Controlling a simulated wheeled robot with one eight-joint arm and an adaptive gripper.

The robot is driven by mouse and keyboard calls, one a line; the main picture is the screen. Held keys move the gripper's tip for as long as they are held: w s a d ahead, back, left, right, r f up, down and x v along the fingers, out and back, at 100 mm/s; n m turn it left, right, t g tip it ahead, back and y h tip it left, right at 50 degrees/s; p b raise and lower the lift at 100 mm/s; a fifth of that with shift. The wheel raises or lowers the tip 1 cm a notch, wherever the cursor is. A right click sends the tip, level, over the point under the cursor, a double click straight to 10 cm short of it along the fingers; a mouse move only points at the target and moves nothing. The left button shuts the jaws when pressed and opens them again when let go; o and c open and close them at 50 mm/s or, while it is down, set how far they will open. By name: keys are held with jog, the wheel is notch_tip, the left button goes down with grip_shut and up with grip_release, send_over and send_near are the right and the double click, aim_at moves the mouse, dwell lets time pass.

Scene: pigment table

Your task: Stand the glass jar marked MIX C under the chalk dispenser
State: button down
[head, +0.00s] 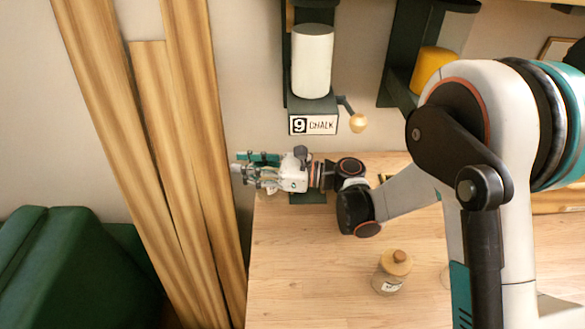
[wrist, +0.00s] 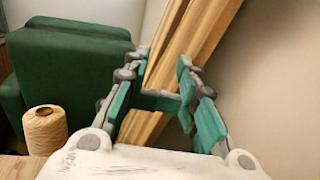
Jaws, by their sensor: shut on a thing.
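The chalk dispenser (head: 312,62) holds a white cylinder on the wall, above a sign reading 9 CHALK. A jar (head: 390,272) with a cork-like lid stands on the table at lower middle; its label is too small to read. My gripper (head: 250,176) is left of and below the dispenser, near the table's left end, fingers pointing left. In the wrist view my gripper (wrist: 165,95) has a wide gap between its fingers. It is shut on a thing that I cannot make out. A dark green pad (head: 308,198) shows partly under my gripper, below the dispenser.
A thread spool (wrist: 45,128) stands at the table's edge in the wrist view. Wooden planks (head: 175,130) lean beside the table's left end, and a green armchair (head: 70,265) is farther left. A yellow cylinder (head: 432,68) sits in another dispenser. The table's front left (head: 310,275) is clear.

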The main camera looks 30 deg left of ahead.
jog(key=w+d+b, duration=0.3)
jog(key=w+d, duration=0.4)
jog(key=d, duration=0.1)
jog(key=shift+w+f, duration=0.1)
jog(key=shift+w, duration=0.3)
jog(key=shift+s+f+b, duration=0.1)
jog(key=shift+f+b, duration=0.25)
jog(key=shift+f, duration=0.25)
jog(key=shift+a+f, duration=0.1)
jog(key=shift+a, duration=0.1)
jog(key=shift+f, duration=0.15)
jog(key=c, duration=0.9)
grip_release()
